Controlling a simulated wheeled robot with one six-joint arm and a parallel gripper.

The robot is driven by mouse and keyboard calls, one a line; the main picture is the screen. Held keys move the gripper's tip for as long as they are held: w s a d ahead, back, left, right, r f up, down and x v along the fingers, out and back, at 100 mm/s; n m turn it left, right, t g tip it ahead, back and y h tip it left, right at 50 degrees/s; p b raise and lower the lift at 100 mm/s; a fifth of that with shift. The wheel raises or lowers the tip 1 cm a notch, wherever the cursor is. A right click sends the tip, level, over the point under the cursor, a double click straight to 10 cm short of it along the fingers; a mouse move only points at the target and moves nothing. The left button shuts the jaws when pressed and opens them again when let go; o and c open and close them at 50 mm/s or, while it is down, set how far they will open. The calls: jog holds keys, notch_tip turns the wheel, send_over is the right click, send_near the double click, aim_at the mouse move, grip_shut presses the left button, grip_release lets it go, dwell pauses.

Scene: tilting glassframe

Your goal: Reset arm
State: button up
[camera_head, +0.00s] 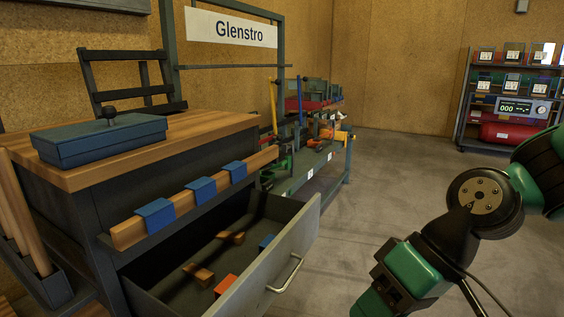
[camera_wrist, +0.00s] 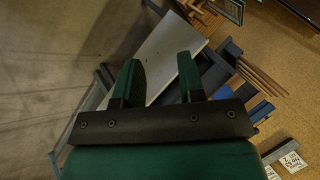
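My gripper (camera_wrist: 158,68) shows in the wrist view with its two green-tipped fingers apart and nothing between them. Behind the fingers, farther off, is a pale grey flat panel that I cannot identify for sure. In the head view, my green and black arm (camera_head: 484,196) reaches in from the right edge and slants down to the bottom edge. Its lower end is cut off there, so the fingertips do not show. The arm is over the floor, apart from the open drawer (camera_head: 305,232) to its left.
A wooden-topped workbench (camera_head: 195,127) bears a closed blue box (camera_head: 100,140). The drawer, pulled out, holds several small wooden and coloured pieces. A rack of tools (camera_head: 322,160) stands behind, and shelves (camera_head: 487,122) at the back right. The floor (camera_head: 385,185) between is clear.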

jog(key=s+d+r+n+t+h, duration=0.1)
jog(key=s+d+r+h, duration=0.25)
jog(key=s, duration=0.25)
notch_tip(320, 180, up, 39)
jog(key=p, duration=3.8)
jog(key=shift+a+p, duration=0.15)
jog(key=shift+p, duration=0.15)
jog(key=shift+f, duration=0.1)
